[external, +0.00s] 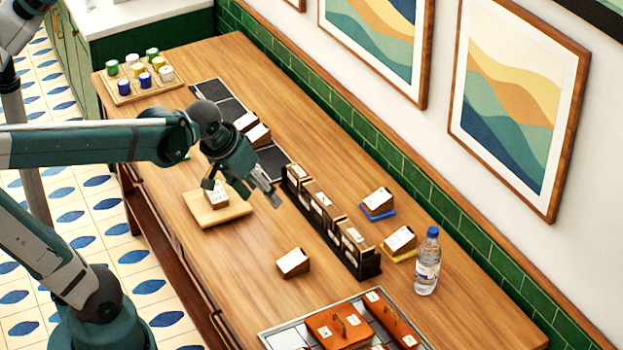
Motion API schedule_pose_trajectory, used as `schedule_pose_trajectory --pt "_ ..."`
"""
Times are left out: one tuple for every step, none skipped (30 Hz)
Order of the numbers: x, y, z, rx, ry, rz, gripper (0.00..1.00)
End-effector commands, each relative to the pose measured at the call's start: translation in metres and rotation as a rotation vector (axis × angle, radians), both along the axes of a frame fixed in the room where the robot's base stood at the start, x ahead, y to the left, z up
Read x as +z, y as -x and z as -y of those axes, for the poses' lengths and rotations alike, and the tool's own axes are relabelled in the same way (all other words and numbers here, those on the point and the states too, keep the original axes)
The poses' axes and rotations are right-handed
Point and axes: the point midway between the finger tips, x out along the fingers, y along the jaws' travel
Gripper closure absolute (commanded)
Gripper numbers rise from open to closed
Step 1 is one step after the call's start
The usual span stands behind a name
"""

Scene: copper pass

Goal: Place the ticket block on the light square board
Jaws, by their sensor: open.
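The light square board (235,212) lies on the left part of the wooden table. A ticket block (216,196), brown with a white labelled face, appears to sit on the board, partly hidden by my gripper. My gripper (262,190) is open, above and to the right of this block, with its pale finger parts over the board's right edge. Whether it touches the block cannot be told. Another similar block (293,262) lies alone on the table in front of the dark rack.
The dark rack (366,268) holds several blocks. Blocks stand on blue (378,215) and yellow (396,256) pads beside a water bottle (427,262). A dark sectioned tray (228,106) holds two blocks. A tray (275,338) with orange pieces is at front; a cup board (125,98) is at back left.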

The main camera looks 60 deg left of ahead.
Motion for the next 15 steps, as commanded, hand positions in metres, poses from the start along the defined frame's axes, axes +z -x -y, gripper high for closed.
schedule_pose_trajectory --pt "0.0 0.007 0.01 -0.03 -0.008 0.009 0.53" --pt "0.001 0.009 0.015 -0.049 -0.014 0.016 0.53" --pt "0.001 0.013 0.021 -0.074 -0.022 0.026 0.53" --pt "0.001 0.017 0.026 -0.09 -0.028 0.033 0.53" --pt "0.001 0.02 0.031 -0.109 -0.033 0.039 0.53" --pt "0.001 0.024 0.037 -0.133 -0.041 0.049 0.53" --pt "0.001 0.027 0.042 -0.15 -0.046 0.057 0.53" --pt "0.001 0.03 0.047 -0.168 -0.052 0.063 0.53" --pt "0.0 0.034 0.052 -0.192 -0.059 0.072 0.53" --pt "0.0 0.037 0.056 -0.208 -0.065 0.079 0.53" --pt "0.0 0.04 0.06 -0.223 -0.07 0.086 0.53" --pt "0.0 0.043 0.065 -0.245 -0.077 0.094 0.53" --pt "-0.001 0.046 0.068 -0.257 -0.08 0.099 0.53" --pt "-0.001 0.048 0.071 -0.27 -0.085 0.104 0.53" --pt "-0.001 0.051 0.075 -0.286 -0.09 0.111 0.53"
